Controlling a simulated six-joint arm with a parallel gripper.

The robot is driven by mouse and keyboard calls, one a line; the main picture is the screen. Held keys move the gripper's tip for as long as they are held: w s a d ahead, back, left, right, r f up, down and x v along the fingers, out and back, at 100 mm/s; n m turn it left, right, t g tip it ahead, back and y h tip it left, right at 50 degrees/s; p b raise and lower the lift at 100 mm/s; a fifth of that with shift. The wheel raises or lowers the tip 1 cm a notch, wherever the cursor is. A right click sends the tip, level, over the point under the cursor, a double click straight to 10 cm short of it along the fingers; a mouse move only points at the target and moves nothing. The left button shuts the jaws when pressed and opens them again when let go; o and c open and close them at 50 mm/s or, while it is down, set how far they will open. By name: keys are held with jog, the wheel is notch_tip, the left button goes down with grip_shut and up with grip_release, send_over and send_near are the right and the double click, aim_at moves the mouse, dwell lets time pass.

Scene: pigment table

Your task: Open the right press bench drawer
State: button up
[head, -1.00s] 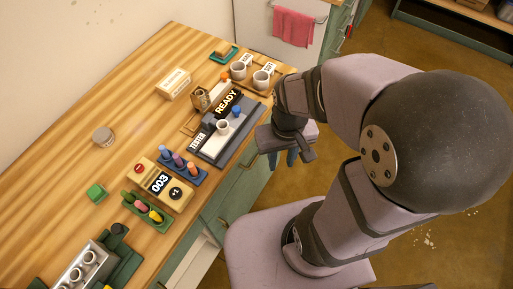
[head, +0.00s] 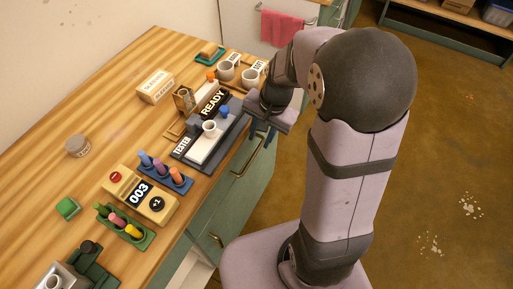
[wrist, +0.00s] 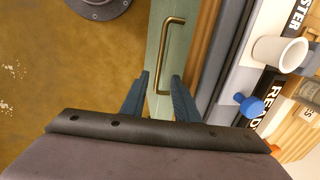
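The green drawer front (head: 238,188) on the bench's side, beside my gripper, looks shut and flush. Its brass bar handle (head: 246,158) also shows in the wrist view (wrist: 165,53). My gripper (head: 263,137) hangs by the bench edge near the far end of this handle. In the wrist view my gripper's two blue fingers (wrist: 161,76) are apart, with the near end of the handle appearing between them. I cannot tell whether they touch it or how deep they reach. I cannot tell for certain that this is the drawer the task names.
A second brass handle (head: 216,240) is further along the bench, beside a pale opening (head: 198,272). The tester with its READY sign (head: 214,102), a white cup (head: 209,128) and a blue knob (head: 225,111) stand near the edge. The floor beside the bench is clear.

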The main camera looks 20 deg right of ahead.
aim_at(255, 152)
jog(key=shift+w+a+f, duration=0.15)
jog(key=shift+f, duration=1.05)
jog(key=shift+w+a+f, duration=0.15)
jog(key=shift+a+f, duration=0.05)
jog(key=shift+f, duration=1)
jog(key=shift+w+a+f, duration=0.15)
jog(key=shift+f, duration=1.05)
jog(key=shift+c, duration=0.3)
grip_shut()
